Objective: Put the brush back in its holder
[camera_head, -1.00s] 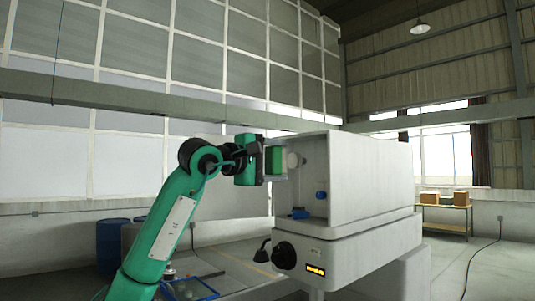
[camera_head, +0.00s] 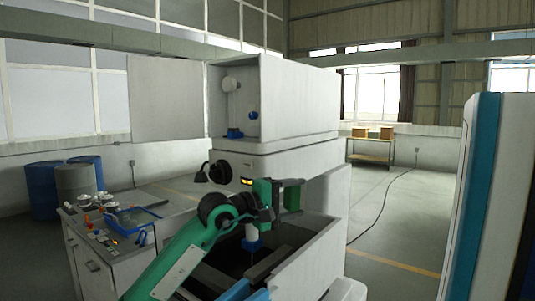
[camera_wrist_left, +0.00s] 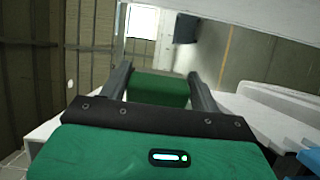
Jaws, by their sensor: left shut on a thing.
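My left gripper (camera_head: 288,183) is above the open machine tank (camera_head: 327,240) in the head view. It is shut on a plain green block (camera_head: 293,199), which I take to be the brush. In the left wrist view the green block (camera_wrist_left: 160,88) spans the gap between the two dark fingers (camera_wrist_left: 160,85). No bristles show. I cannot make out a holder with certainty. My right gripper is in neither view.
A white machine head (camera_head: 285,98) stands behind the tank. A bench (camera_head: 172,212) with a blue tray (camera_head: 133,218) and small items is on the left. Drums (camera_head: 43,190) stand behind it. A tall white and teal cabinet (camera_head: 495,200) is close on the right.

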